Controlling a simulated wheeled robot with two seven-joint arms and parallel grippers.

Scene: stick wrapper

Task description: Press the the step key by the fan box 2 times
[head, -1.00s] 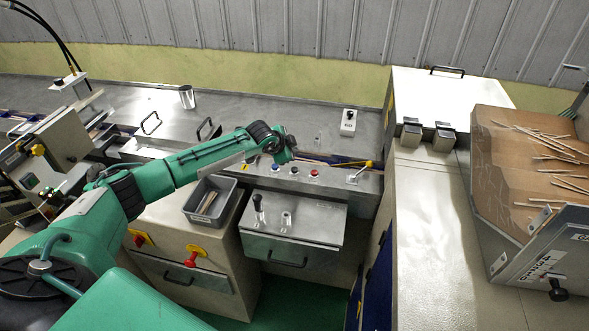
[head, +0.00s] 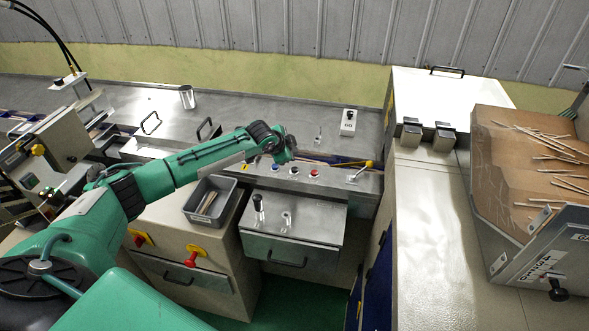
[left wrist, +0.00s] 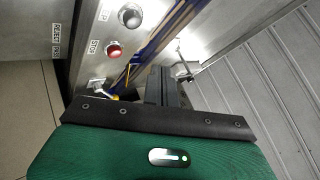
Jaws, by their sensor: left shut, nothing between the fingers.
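My left gripper (head: 291,153) is above the control panel (head: 335,181) in the head view, with its fingers mostly hidden behind the wrist. In the left wrist view its dark fingers (left wrist: 165,86) are together and hold nothing. They show beside the red button (left wrist: 113,50) and a grey button (left wrist: 130,16). A small white box (head: 348,122) with a black top piece stands on the metal deck, right of the gripper and apart from it. Its print is too small to read surely. My right gripper is out of view.
A yellow-handled lever (head: 362,170) stands at the panel's right end. A small metal peg (head: 318,136) rises from the deck. A grey bin (head: 210,202) with sticks is below my forearm. A tray of sticks (head: 505,263) is at the right. The deck around the white box is mostly clear.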

